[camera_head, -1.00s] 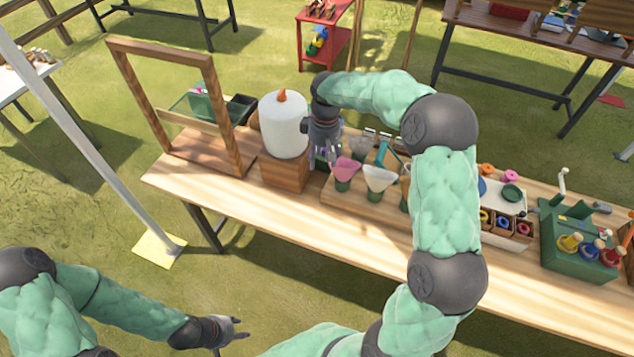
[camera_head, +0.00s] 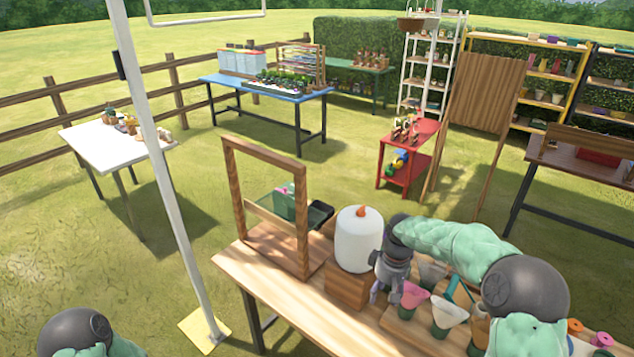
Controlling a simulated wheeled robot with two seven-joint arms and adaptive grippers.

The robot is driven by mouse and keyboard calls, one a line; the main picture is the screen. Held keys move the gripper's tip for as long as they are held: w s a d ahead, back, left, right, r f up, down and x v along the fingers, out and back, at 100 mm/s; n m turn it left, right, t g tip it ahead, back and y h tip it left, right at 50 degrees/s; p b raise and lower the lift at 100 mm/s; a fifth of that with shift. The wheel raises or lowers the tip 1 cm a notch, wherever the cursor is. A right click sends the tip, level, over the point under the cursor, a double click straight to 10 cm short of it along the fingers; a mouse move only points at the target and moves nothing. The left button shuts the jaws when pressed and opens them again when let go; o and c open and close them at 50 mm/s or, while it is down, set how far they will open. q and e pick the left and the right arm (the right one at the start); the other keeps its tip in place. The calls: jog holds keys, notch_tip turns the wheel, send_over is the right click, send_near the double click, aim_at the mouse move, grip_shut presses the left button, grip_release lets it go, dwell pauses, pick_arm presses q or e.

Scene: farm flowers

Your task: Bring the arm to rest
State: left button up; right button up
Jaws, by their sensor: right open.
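My right arm (camera_head: 455,245), in a green quilted cover with dark joints, reaches in from the lower right over the wooden workbench (camera_head: 285,290). My right gripper (camera_head: 380,296) points down and is open. It is beside the white jar (camera_head: 359,243) with an orange top, which stands on a wooden block (camera_head: 348,289), and just left of a pink cone (camera_head: 413,294). What lies between its fingers is too small to tell. Of my left arm only a dark joint and some green cover (camera_head: 82,332) show at the lower left; its gripper is out of the picture.
A wooden frame (camera_head: 236,205) stands at the bench's left end. A white cone (camera_head: 447,312) in a green pot stands right of the pink one. A grey pole (camera_head: 165,190) rises at left. A red stand (camera_head: 408,165) and other tables are behind, with open grass between.

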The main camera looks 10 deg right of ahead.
jog(key=s+a+f+m+y+b, duration=0.1)
jog(key=s+a+f+b, duration=0.1)
jog(key=s+a+f, duration=0.6)
jog(key=s+a+f+m+y+b, duration=0.1)
jog(key=a+f+b, duration=0.15)
jog(key=f, duration=0.85)
jog(key=s+a+f+m+y+b, duration=0.1)
jog(key=s+a+f, duration=0.45)
jog(key=f, duration=0.45)
jog(key=s+a+f+m+b, duration=0.1)
jog(key=s+a+f, duration=0.3)
jog(key=s, duration=0.6)
jog(key=shift+s+a+f+m+b, duration=0.25)
jog(key=shift+f+m+b, duration=0.1)
jog(key=shift+f+m, duration=0.25)
